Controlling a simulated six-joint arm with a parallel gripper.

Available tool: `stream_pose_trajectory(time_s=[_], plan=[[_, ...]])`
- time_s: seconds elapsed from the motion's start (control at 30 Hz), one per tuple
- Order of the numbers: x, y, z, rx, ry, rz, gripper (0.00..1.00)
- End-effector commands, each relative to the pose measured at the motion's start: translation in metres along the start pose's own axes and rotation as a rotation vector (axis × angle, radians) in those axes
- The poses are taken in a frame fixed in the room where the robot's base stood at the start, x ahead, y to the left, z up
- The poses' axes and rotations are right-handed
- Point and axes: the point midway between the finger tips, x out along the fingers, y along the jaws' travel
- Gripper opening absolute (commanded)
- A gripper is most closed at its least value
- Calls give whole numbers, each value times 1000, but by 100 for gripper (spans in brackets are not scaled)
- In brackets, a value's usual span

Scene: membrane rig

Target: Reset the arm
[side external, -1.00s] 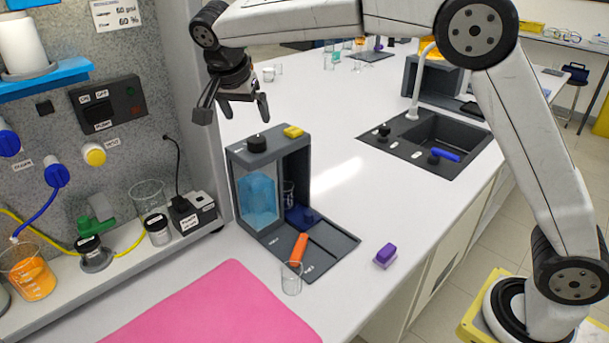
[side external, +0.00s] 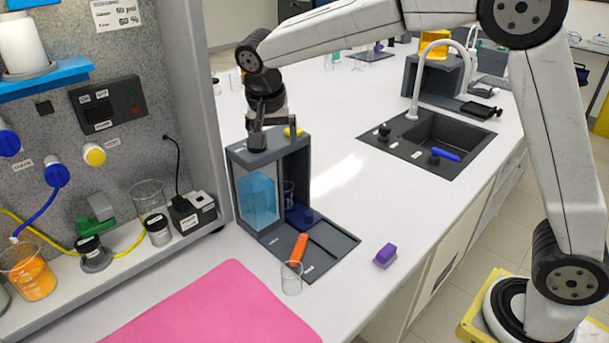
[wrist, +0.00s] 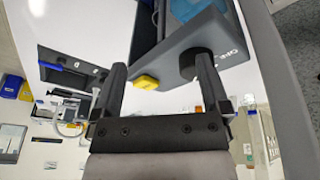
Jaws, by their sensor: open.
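My gripper (side external: 274,134) is open and empty, just over the top of the grey box unit (side external: 271,153). In the wrist view its two fingers (wrist: 160,68) point toward the unit's top. A black round knob (wrist: 194,60) is partly covered by the right finger in the wrist view. In the side view the knob is hidden behind the gripper. I cannot tell whether a finger touches it.
The unit holds a blue container (side external: 258,200). An orange piece (side external: 299,247), a clear glass (side external: 291,278) and a purple block (side external: 385,255) are in front. A pink mat (side external: 215,310) lies near. The wall panel (side external: 150,60) rises at left; a sink (side external: 440,140) is at right.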

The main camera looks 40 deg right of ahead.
Motion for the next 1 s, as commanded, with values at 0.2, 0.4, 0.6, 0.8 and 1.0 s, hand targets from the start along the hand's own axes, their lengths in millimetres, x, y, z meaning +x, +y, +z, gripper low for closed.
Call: stream_pose_trajectory(time_s=[0.2, 0.4, 0.6, 0.8, 1.0], plan=[[26, 30, 17, -147, -37, -45, 96], [51, 62, 38, -285, -59, -98, 96], [75, 99, 64, -421, -65, -154, 96], [96, 137, 96, -545, -53, -204, 96], [112, 172, 125, -645, -29, -237, 96]])
